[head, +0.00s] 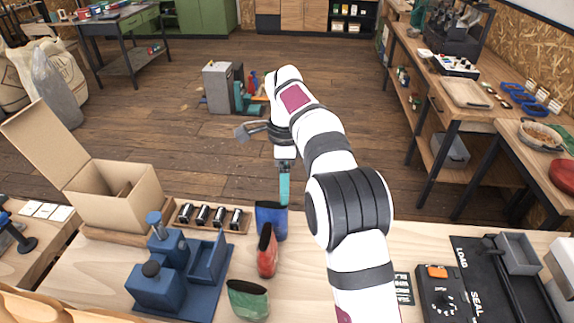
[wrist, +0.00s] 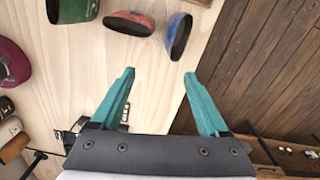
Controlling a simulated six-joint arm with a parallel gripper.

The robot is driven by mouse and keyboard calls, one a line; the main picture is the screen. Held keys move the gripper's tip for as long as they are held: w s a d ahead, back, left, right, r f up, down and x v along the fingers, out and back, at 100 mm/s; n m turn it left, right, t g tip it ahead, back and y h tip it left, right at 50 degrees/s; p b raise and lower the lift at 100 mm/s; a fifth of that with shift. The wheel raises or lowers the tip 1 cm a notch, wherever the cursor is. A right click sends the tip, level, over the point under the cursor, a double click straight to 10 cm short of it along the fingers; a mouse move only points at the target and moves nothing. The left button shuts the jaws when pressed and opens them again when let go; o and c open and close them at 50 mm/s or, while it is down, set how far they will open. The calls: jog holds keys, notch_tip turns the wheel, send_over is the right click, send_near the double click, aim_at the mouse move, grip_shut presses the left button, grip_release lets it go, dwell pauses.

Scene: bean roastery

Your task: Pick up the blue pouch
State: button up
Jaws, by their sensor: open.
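The blue pouch (head: 271,221) stands on the wooden bench close to its far edge. In the wrist view the blue pouch (wrist: 174,35) is at the top, nearest the bench edge. My gripper (head: 284,184) is open and empty, with teal fingers. In the head view its fingers overlap the upper right side of the blue pouch. In the wrist view my gripper (wrist: 159,74) has its fingertips apart, and the blue pouch lies beyond them, with a gap in the picture.
A red pouch (head: 267,251) and a green pouch (head: 248,299) stand in a line nearer me. A blue fixture (head: 184,268), a cardboard box (head: 113,196) and a rack of dark cylinders (head: 210,216) are left. A sealing machine (head: 447,295) is right. My arm hides part of the bench.

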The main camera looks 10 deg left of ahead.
jog(key=m, duration=0.2)
send_over(271, 205)
notch_tip(271, 205, down, 4)
jog(key=shift+d+f, duration=0.1)
notch_tip(271, 205, down, 8)
jog(key=shift+r, duration=0.2)
grip_shut()
